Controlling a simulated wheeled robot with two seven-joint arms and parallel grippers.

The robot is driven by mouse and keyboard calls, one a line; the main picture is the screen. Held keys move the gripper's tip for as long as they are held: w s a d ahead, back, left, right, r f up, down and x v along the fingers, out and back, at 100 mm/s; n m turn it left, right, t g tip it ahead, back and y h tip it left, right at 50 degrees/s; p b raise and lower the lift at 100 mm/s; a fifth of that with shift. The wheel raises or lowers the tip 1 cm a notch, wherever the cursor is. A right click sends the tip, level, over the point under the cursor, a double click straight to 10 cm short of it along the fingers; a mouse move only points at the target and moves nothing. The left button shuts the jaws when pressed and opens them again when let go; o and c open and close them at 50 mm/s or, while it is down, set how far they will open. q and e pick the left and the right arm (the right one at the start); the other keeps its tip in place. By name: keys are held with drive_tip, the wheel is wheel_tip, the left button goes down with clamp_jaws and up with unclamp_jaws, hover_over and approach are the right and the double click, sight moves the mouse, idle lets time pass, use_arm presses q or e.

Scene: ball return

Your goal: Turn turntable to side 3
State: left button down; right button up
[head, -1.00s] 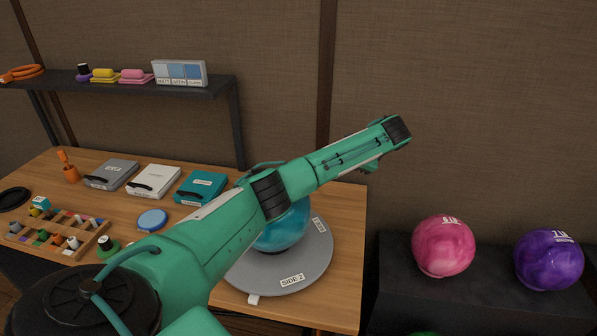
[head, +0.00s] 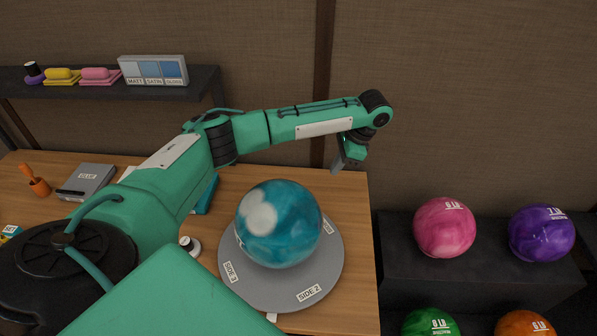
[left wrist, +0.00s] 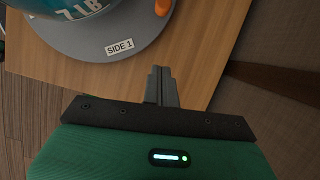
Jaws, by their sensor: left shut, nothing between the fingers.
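The grey turntable (head: 330,268) lies on the table with a teal ball (head: 285,235) with a white patch on top. Its SIDE 2 label (head: 308,292) faces front right and its SIDE 3 label (head: 231,272) front left. A small white tab (head: 272,317) shows at the table's front, between these two labels. In the left wrist view, the SIDE 1 label (left wrist: 119,47) is on the turntable's near rim. My left gripper (head: 338,167) is shut and empty, pointing down beyond the disc's back right. In the left wrist view its closed fingers (left wrist: 161,85) are apart from the rim.
A dark rack at right holds a pink ball (head: 444,228), a purple ball (head: 541,233), a green ball (head: 430,323) and an orange ball (head: 525,325). A shelf (head: 205,84) hangs at back left. Bare wood lies right of the turntable.

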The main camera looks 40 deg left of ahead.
use_arm(q)
drive_tip(key=s+a+f+p, duration=0.1)
drive_tip(key=f, duration=0.2)
drive_tip(key=s+a+f+p, duration=0.1)
drive_tip(key=s+a+f, duration=0.1)
drive_tip(key=f, duration=0.1)
drive_tip(key=s+a+f+p, duration=0.1)
drive_tip(key=f, duration=0.1)
drive_tip(key=shift+s+a+f, duration=0.25)
drive_tip(key=shift+s+f, duration=0.1)
drive_tip(key=shift+f, duration=0.05)
drive_tip(key=shift+s+a+f+p, duration=0.15)
drive_tip(key=shift+s+a+p, duration=0.15)
drive_tip(key=shift+a, duration=0.15)
drive_tip(key=shift+s+a, duration=0.1)
drive_tip(key=shift+a, duration=0.05)
